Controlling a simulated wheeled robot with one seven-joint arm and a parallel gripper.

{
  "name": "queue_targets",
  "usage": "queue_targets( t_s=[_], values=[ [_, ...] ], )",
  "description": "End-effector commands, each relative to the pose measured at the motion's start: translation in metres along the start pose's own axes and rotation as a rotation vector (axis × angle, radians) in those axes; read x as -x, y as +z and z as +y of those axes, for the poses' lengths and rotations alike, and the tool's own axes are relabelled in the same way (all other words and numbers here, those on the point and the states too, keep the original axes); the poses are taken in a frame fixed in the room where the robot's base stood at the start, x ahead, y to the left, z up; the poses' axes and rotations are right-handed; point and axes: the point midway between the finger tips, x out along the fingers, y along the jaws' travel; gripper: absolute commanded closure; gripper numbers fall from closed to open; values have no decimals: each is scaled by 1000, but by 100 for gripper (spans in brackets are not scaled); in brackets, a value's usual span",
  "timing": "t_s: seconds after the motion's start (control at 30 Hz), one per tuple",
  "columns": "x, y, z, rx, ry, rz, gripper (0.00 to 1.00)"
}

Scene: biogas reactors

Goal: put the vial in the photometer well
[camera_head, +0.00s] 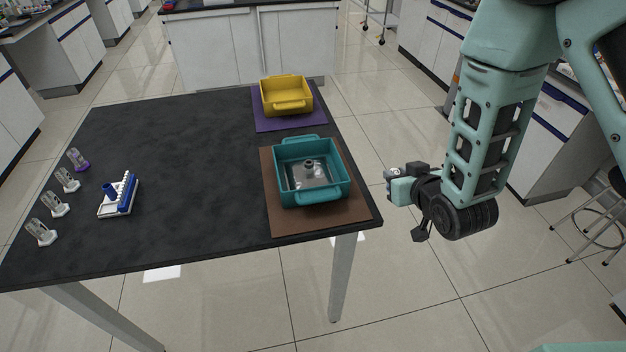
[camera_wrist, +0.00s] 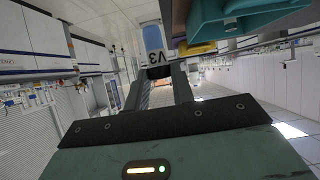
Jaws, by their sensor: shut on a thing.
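My gripper (camera_wrist: 158,76) is shut on a vial (camera_wrist: 153,38) with a blue part and a white label reading V3, upside down in the wrist view. In the head view my gripper (camera_head: 396,188) is off the table's right edge, to the right of the teal bin (camera_head: 284,195). The vial's small grey-white end (camera_head: 393,172) shows at its tip. No photometer is plainly recognisable. A grey, shiny block (camera_head: 308,174) with a dark round fitting on top sits inside the teal bin; I cannot tell whether this is the photometer and its well.
The teal bin stands on a brown mat (camera_head: 291,224) on the black table (camera_head: 190,150). A yellow bin (camera_head: 286,104) stands behind on a purple mat (camera_head: 262,122). A blue-and-white rack (camera_head: 119,196) and several clear stands (camera_head: 56,205) are at left. The table's middle is clear.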

Motion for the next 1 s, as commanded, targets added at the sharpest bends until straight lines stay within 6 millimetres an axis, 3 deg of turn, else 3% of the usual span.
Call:
queue_targets(
  t_s=[0.03,0.1,0.2,0.3,0.47,0.7,1.0],
  values=[
    [0,-10,-28,20,-42,7,98],
    [2,-18,-60,41,-87,6,98],
    [7,-27,-94,62,-135,3,98],
    [10,-31,-115,74,-165,0,98],
    [8,-24,-126,81,-178,-7,98],
    [-8,7,-126,81,-178,-7,98],
    [-19,27,-126,80,-178,-5,98]
  ],
)
